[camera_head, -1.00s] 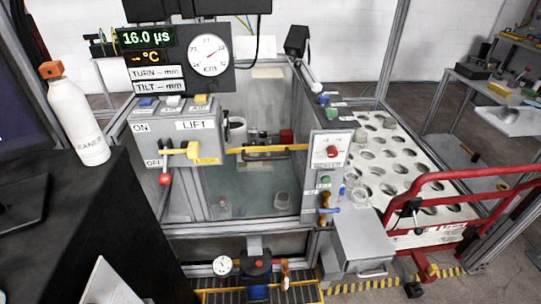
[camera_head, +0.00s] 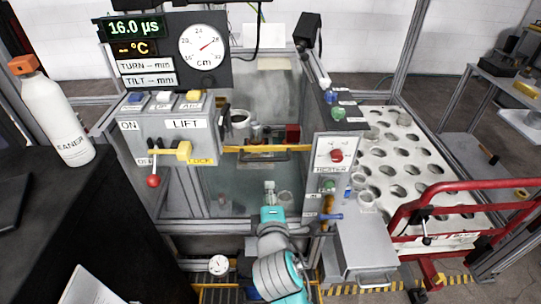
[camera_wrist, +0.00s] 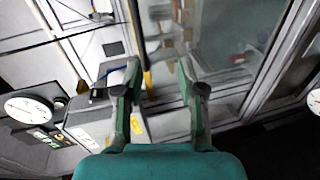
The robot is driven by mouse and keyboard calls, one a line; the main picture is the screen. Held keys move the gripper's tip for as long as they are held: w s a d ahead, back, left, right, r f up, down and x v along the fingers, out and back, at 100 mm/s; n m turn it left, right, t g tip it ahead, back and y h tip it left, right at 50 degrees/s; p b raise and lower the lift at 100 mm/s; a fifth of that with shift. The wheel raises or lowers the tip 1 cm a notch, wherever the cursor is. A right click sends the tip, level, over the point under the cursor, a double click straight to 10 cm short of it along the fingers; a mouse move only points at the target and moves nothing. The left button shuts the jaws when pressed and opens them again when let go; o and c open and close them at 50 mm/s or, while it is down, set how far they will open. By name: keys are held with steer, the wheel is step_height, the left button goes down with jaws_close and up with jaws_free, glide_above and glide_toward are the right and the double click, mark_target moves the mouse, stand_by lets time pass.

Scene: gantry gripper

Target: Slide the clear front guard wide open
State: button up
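The clear front guard (camera_head: 235,185) spans the front of the framed bay, and a dark pot and a red block show behind it. A yellow bar (camera_head: 267,149) crosses the bay at mid height; I cannot tell whether it is fixed to the guard. The guard also shows in the wrist view (camera_wrist: 225,50), with a grey frame along its edges. My gripper (camera_head: 269,187) is in front of the guard's lower middle, below the yellow bar. In the wrist view my gripper (camera_wrist: 158,75) has its two fingers apart with nothing between them. I cannot tell whether it touches the guard.
The grey lift box (camera_head: 172,135) with a red-knobbed lever (camera_head: 153,181) and yellow block stands left of the bay. The heater panel (camera_head: 335,152) stands right. A white bottle (camera_head: 56,115) is far left. A red rail (camera_head: 460,190) and a perforated white table (camera_head: 385,150) lie right.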

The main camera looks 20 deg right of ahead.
mark_target(267, 161)
steer(key=shift+h, duration=0.4)
steer(key=r+x, duration=0.1)
steer(key=x, duration=0.3)
steer(key=r+x, duration=0.1)
steer(key=x, duration=0.3)
steer(key=r+x, duration=0.1)
steer(key=x, duration=0.3)
steer(key=shift+w, duration=0.7)
jaws_close()
